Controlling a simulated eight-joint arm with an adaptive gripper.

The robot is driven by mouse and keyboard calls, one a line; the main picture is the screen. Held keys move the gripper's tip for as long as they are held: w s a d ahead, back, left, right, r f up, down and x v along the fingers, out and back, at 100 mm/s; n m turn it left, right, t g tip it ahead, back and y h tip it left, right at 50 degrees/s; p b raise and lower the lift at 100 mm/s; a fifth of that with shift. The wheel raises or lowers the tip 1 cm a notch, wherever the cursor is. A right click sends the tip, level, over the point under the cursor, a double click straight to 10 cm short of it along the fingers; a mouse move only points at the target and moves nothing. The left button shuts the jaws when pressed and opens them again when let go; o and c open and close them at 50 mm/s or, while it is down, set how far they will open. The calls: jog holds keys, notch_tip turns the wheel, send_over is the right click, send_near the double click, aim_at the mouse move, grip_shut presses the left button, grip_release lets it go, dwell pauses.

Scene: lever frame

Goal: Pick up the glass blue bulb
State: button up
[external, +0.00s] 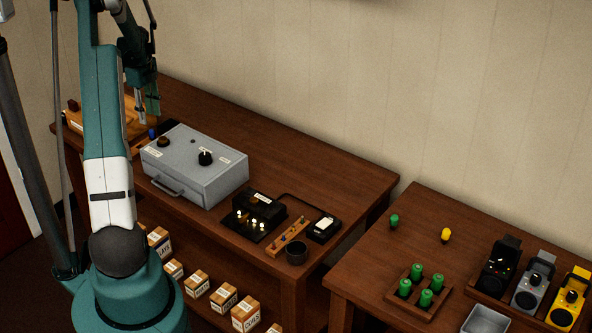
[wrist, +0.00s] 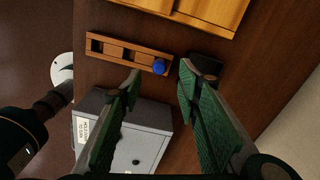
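The glass blue bulb (wrist: 158,67) sits at the right end of a small wooden rack (wrist: 110,45) in the wrist view. In the external view the blue bulb (external: 152,134) is a small blue spot near the back left of the long table. My gripper (wrist: 160,72) is open, with green fingers spread wide to either side of the bulb's place in the picture. In the external view my gripper (external: 147,112) points down above the bulb, apparently apart from it. Nothing shows between the fingers as held.
A grey metal box (external: 195,160) stands close by. A small black object (wrist: 205,65) is right of the rack in the wrist view, and an orange wooden box (wrist: 212,10) lies beyond. A second table (external: 380,245) on the right holds green and yellow bulbs and several devices.

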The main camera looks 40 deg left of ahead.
aim_at(151, 130)
jog(key=shift+f, duration=1.25)
jog(key=shift+d+f, duration=0.1)
jog(key=shift+f, duration=2.5)
jog(key=shift+c, duration=0.7)
jog(key=c, duration=0.8)
